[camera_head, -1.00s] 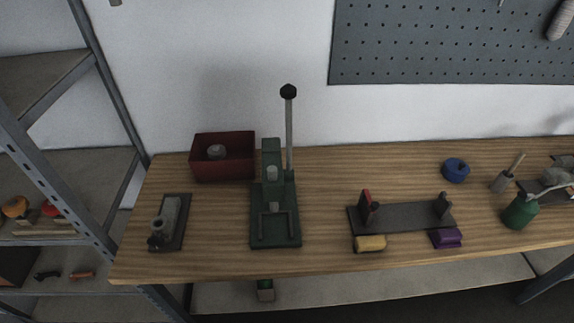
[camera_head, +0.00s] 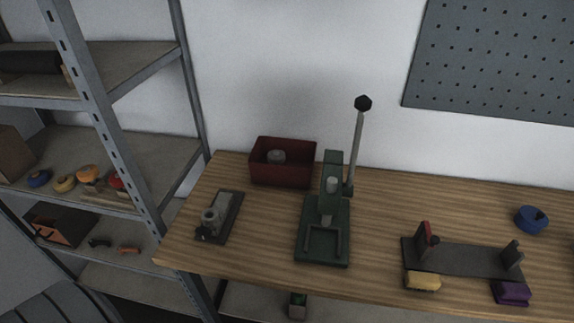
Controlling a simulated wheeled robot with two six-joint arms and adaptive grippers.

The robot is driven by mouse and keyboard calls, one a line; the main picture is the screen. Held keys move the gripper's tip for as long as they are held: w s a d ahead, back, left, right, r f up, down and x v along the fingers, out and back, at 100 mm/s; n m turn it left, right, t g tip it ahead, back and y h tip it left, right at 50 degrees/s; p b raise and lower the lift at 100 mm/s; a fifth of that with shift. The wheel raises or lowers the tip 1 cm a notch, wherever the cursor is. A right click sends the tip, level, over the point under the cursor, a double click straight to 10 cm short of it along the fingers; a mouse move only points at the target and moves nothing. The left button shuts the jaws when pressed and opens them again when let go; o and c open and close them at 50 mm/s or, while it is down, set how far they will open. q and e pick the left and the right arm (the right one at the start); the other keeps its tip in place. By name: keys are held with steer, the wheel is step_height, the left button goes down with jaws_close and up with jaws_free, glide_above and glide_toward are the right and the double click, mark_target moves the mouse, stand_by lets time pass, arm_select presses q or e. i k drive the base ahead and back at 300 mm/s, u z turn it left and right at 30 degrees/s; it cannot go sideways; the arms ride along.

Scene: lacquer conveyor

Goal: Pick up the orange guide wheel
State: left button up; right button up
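An orange wheel (camera_head: 87,173) rests on a middle shelf of the metal rack at the left. In the same row are a blue wheel (camera_head: 39,178), a yellow wheel (camera_head: 64,184) and a red wheel (camera_head: 116,181), partly hidden by the rack's post. Neither of my grippers shows in the head view.
The rack's upright post (camera_head: 108,125) stands in front of the shelf. The wooden bench (camera_head: 390,200) carries a green press (camera_head: 322,235), a red bin (camera_head: 283,163), a small grey vise (camera_head: 217,217) and a dark fixture (camera_head: 465,261). A box (camera_head: 62,225) sits on the shelf below.

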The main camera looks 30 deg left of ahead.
mark_target(88, 173)
steer(key=u, duration=2.35)
